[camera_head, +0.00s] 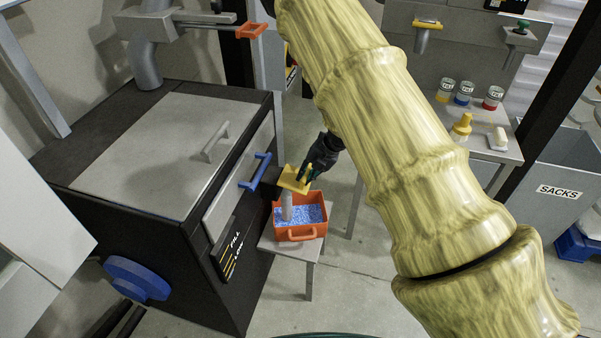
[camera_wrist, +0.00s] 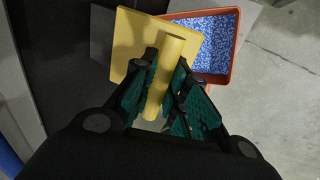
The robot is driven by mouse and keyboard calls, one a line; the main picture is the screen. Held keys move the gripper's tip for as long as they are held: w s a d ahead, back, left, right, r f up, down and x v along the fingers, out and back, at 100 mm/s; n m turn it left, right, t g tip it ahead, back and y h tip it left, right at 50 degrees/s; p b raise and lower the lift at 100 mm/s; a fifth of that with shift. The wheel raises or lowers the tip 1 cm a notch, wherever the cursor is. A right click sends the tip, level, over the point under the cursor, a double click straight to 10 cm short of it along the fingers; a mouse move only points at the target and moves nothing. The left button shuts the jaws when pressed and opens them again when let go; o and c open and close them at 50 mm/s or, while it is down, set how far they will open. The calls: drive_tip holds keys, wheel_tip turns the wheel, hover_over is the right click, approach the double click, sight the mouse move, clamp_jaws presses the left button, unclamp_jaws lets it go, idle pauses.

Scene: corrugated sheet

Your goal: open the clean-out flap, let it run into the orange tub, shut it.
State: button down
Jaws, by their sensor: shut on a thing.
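The clean-out flap is a yellow plate with a yellow bar handle (camera_head: 292,181) on the side of the dark machine. It also shows in the wrist view (camera_wrist: 130,42). My gripper (camera_head: 310,173) is shut on the flap's bar handle, and its green-padded fingers sit on both sides of the bar in the wrist view (camera_wrist: 163,92). The flap is tilted out, and a pale stream (camera_head: 287,207) shows below it. The orange tub (camera_head: 301,233) stands under the flap on a small grey stand and holds blue and white granules (camera_head: 311,214).
The machine (camera_head: 150,150) has a blue handle (camera_head: 255,171) above the flap and a blue handwheel (camera_head: 138,278) low on its front. A grey bench (camera_head: 470,125) with several small jars stands at the right. Bare floor lies right of the tub.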

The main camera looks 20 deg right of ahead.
drive_tip(key=shift+s+a, duration=0.15)
drive_tip(key=shift+a, duration=0.3)
drive_tip(key=c, duration=1.4)
unclamp_jaws()
drive_tip(key=shift+f, duration=0.1)
drive_tip(key=shift+s+d, duration=0.1)
drive_tip(key=v, duration=1.2)
drive_tip(key=shift+w+d+r, duration=0.15)
drive_tip(key=shift+w+r, duration=0.05)
drive_tip(key=shift+w, duration=0.1)
